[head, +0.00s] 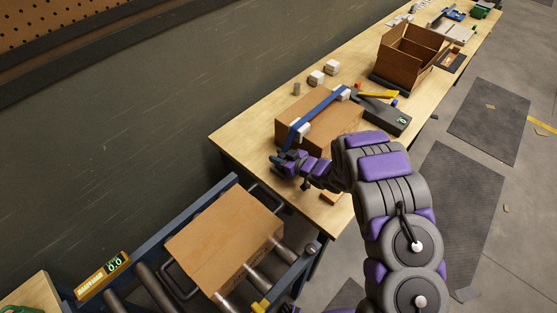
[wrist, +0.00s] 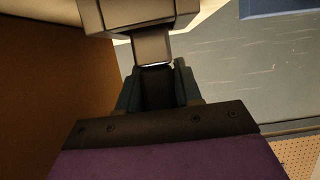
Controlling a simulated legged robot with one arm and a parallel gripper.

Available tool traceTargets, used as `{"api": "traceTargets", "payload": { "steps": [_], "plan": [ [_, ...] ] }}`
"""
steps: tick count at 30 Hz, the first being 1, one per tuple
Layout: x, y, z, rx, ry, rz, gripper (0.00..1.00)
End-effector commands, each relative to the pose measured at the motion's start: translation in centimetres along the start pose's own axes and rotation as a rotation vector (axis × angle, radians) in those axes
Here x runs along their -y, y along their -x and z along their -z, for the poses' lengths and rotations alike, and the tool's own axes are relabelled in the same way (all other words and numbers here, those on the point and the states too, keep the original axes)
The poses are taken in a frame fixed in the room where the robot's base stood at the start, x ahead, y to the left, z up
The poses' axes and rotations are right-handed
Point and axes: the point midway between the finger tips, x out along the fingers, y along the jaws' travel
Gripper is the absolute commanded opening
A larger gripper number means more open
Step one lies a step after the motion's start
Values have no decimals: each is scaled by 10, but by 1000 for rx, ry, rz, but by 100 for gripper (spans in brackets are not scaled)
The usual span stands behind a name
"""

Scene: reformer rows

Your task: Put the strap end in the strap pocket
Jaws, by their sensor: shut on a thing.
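A blue strap (head: 318,112) runs over the top of a closed cardboard box (head: 335,122) on the wooden bench. It passes over pale corner pieces at the box's top edges and comes down on the near-left side. My gripper (head: 281,158) is low beside that side of the box, shut on the strap end, which its fingers largely hide. In the wrist view my gripper (wrist: 158,88) has a grey tab between its fingers, below a pale grey block (wrist: 140,18). The box side (wrist: 55,70) fills the left. I cannot clearly make out the strap pocket.
The bench (head: 245,135) carries small white blocks (head: 316,77), a dark device with a display (head: 385,112) and an open cardboard box (head: 408,55). Another box (head: 225,240) lies on the roller conveyor at the lower left. Bench left of my gripper is clear.

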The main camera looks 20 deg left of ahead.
Motion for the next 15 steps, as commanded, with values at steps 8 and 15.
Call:
{"api": "traceTargets", "payload": {
  "steps": [8, 15],
  "plan": [
    [3, -4, -12, 22, -5, 1, 0],
    [4, -4, -10, 19, -3, 0, 53]
  ]
}}
